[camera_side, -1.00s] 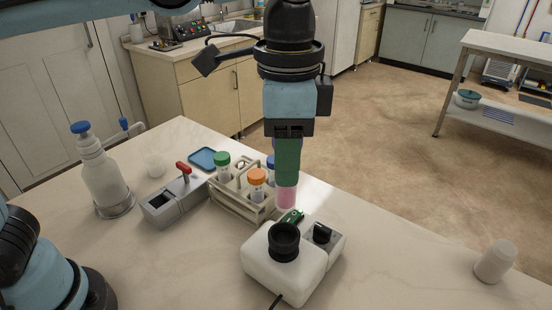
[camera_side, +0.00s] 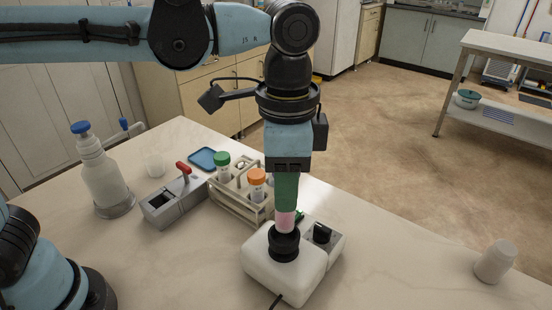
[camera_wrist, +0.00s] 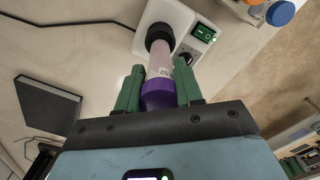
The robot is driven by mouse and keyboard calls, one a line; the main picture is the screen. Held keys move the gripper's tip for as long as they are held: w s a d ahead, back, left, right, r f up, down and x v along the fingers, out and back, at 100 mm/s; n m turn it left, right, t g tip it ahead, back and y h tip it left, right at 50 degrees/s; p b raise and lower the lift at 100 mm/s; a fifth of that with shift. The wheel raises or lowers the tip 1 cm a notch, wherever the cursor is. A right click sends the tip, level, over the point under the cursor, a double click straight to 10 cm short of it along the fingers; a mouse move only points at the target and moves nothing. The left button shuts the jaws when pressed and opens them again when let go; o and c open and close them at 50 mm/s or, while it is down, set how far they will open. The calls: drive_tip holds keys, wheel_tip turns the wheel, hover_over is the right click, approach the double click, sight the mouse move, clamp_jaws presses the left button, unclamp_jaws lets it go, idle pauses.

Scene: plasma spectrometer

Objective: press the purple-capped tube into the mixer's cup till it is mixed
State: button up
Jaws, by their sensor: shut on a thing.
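My gripper (camera_side: 286,192) points straight down over the mixer and is shut on the purple-capped tube (camera_side: 286,222). In the wrist view, the green fingers of my gripper (camera_wrist: 159,92) close on either side of the purple cap (camera_wrist: 158,96). The tube (camera_wrist: 160,62) has pinkish contents and a small label. Its lower end meets the black cup (camera_side: 284,241) on the white mixer (camera_side: 285,271); how deep it sits is hidden. The cup (camera_wrist: 159,36) also shows in the wrist view. The mixer's green switch (camera_wrist: 203,32) and black knob (camera_side: 322,233) are beside the cup.
A rack (camera_side: 232,202) with a green-capped tube (camera_side: 223,163) and an orange-capped tube (camera_side: 257,180) stands just left of my gripper.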

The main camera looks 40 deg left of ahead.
drive_tip(key=shift+f, duration=1.45)
drive_tip(key=shift+f, duration=0.5)
idle(1.9)
drive_tip(key=shift+r, duration=3.05)
drive_tip(key=shift+r, duration=0.1)
